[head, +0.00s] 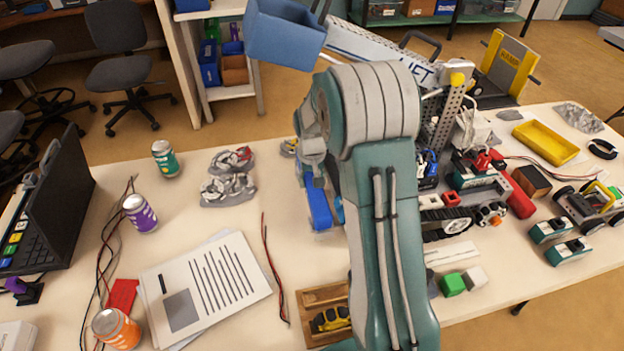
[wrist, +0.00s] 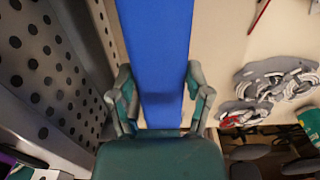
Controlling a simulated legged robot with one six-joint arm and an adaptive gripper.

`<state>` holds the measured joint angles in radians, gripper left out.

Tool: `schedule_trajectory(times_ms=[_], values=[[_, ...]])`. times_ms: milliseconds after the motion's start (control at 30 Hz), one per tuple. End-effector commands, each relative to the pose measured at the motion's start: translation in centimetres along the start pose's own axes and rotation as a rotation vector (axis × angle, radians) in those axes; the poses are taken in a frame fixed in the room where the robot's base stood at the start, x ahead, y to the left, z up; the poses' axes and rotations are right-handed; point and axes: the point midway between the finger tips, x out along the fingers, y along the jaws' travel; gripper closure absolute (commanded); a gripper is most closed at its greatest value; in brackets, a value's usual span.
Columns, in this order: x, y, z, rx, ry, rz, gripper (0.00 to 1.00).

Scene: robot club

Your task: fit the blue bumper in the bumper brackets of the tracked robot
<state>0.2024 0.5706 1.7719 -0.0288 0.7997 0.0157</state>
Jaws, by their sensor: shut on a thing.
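The blue bumper (wrist: 157,45) is a long, flat blue bar between the fingers of my gripper (wrist: 160,78) in the wrist view. My gripper is shut on it, with one finger along each side. In the head view the bumper (head: 318,207) shows just left of my arm, over the table; its height above the table is hard to tell. The tracked robot stands right of my arm, with a perforated upright and a dark track (head: 447,226). Its left part and the bumper brackets are hidden behind my arm. My gripper is mostly hidden there too.
A blue bin (head: 285,35) hangs at the back, by a white beam marked LIFT (head: 385,52). Grey parts (head: 228,187), cans and papers (head: 207,287) lie to the left. A wooden tray (head: 318,296) stands in front. A perforated grey plate (wrist: 50,80) is close on the left in the wrist view.

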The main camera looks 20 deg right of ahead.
Motion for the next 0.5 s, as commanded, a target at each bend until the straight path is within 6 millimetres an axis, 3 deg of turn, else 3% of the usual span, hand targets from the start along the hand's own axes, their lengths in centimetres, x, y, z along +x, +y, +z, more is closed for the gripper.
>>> schedule_trajectory(times_ms=[500], values=[[0.42, -0.01, -0.04, 0.000, 0.001, 0.000, 0.97]])
